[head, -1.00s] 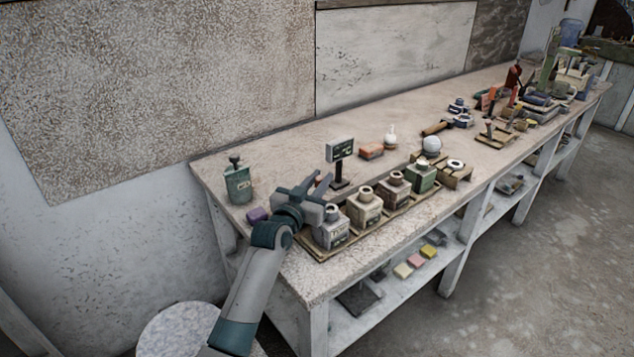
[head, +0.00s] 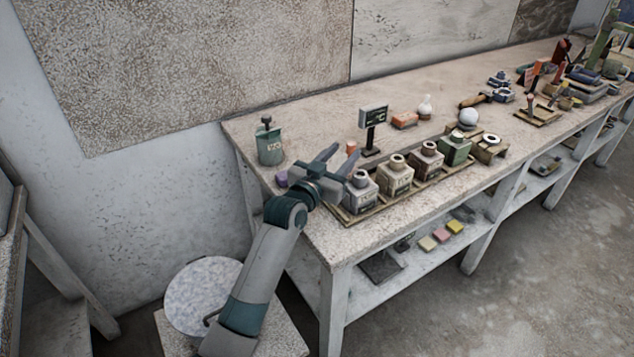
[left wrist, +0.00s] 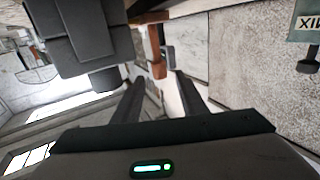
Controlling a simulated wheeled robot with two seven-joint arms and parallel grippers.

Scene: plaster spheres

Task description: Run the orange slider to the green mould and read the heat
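A row of square moulds stands in a wooden tray (head: 372,212) on the bench. The green mould (head: 456,151) is at the tray's far right end; paler moulds (head: 396,177) stand left of it. A small orange piece (head: 351,147), which looks like the slider, shows just beyond my left gripper (head: 340,157). It also appears in the left wrist view (left wrist: 155,52), ahead of the fingers and apart from them. A dark display (head: 373,116) on a post stands behind the moulds; its reading is too small to make out. My left gripper is open and empty. My right gripper is out of view.
A round-topped stool (head: 200,295) stands below left.

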